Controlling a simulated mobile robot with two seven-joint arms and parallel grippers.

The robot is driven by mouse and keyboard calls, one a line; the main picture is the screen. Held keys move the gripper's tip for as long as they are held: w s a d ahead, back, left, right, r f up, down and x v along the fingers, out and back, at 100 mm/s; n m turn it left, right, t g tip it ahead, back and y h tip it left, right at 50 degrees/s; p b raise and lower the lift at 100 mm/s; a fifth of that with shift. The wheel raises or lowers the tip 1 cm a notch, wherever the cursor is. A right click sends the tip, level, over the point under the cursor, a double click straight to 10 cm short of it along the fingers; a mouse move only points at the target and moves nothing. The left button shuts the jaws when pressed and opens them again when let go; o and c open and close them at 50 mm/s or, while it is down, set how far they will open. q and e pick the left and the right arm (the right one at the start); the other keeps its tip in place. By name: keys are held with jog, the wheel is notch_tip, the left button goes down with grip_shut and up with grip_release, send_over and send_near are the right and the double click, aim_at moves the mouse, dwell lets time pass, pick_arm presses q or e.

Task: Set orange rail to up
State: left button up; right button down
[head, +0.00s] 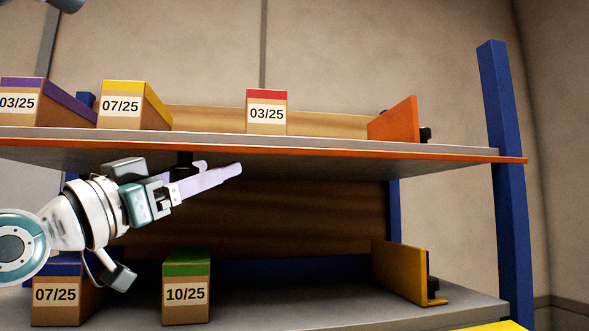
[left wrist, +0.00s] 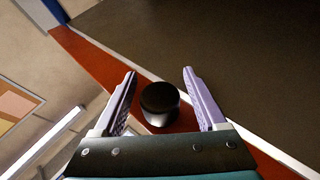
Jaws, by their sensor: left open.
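The orange rail (head: 330,149) runs along the front edge of the upper shelf and looks folded flat or hanging low. In the left wrist view it is an orange-red strip (left wrist: 88,58) with a pale edge beside it. A black round knob (head: 184,160) sits under the rail. In the left wrist view the knob (left wrist: 159,103) lies between my fingers, with a gap on both sides. My left gripper (head: 222,168) is open just below the upper shelf, its pale purple fingers (left wrist: 160,72) around the knob without closing on it. My right gripper is not in view.
The upper shelf (head: 330,137) holds boxes with purple (head: 24,103), yellow (head: 130,105) and red (head: 266,112) tops and an orange end panel (head: 398,121). Blue-topped (head: 56,295) and green-topped (head: 186,290) boxes and a yellow panel (head: 400,270) stand below. A blue post (head: 505,180) is at right.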

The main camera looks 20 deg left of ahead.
pick_arm(q)
grip_shut()
dwell(0.4)
dwell(0.9)
